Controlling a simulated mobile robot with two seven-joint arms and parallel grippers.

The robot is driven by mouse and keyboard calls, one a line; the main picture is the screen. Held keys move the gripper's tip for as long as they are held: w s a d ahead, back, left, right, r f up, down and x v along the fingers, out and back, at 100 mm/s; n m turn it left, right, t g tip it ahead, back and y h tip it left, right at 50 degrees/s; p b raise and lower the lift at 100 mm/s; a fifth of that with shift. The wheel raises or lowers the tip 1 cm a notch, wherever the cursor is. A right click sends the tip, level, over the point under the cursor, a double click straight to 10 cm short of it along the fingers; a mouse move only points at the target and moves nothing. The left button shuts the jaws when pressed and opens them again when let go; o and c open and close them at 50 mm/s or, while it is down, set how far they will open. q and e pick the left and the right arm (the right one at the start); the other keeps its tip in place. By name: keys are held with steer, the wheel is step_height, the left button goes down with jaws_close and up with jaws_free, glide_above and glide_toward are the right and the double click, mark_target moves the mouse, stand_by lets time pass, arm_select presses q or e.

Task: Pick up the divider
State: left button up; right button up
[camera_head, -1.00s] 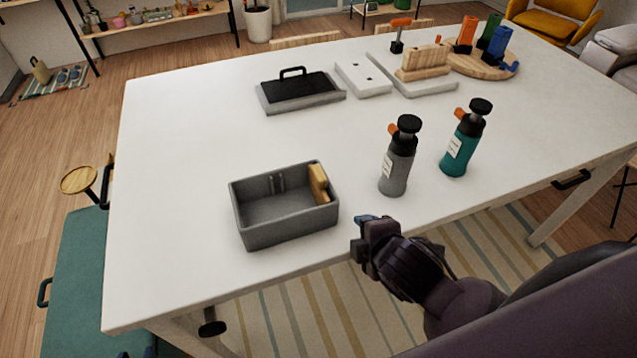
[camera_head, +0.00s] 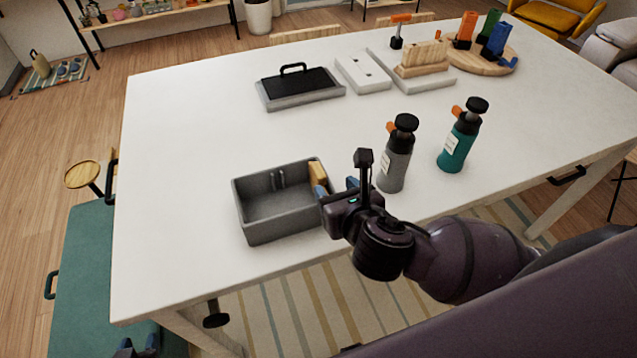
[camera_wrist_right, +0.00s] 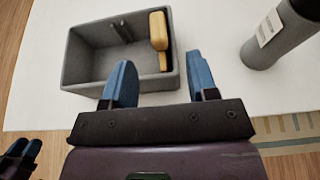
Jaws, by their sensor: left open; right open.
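The divider, a tan wooden piece (camera_head: 318,173), stands against the right wall inside the grey box (camera_head: 275,227). In the right wrist view the divider (camera_wrist_right: 158,32) is upright near the box's right side, ahead of my fingers. My right gripper (camera_head: 337,188) is open and empty at the box's near right corner. Its blue fingertips (camera_wrist_right: 160,78) are spread in the wrist view, short of the divider and apart from it. My left gripper (camera_head: 140,346) is open low at the bottom left, beside the table and away from the box.
A grey bottle (camera_head: 394,165) stands close to the right of my right gripper, with a teal bottle (camera_head: 458,148) beyond it. A black-handled tray (camera_head: 300,88) and wooden items sit farther back. The white table (camera_head: 180,150) is clear left of the box.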

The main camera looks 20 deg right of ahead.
mark_target(321, 175)
steer(key=shift+x, duration=3.95)
steer(key=shift+a, duration=0.15)
jaws_close()
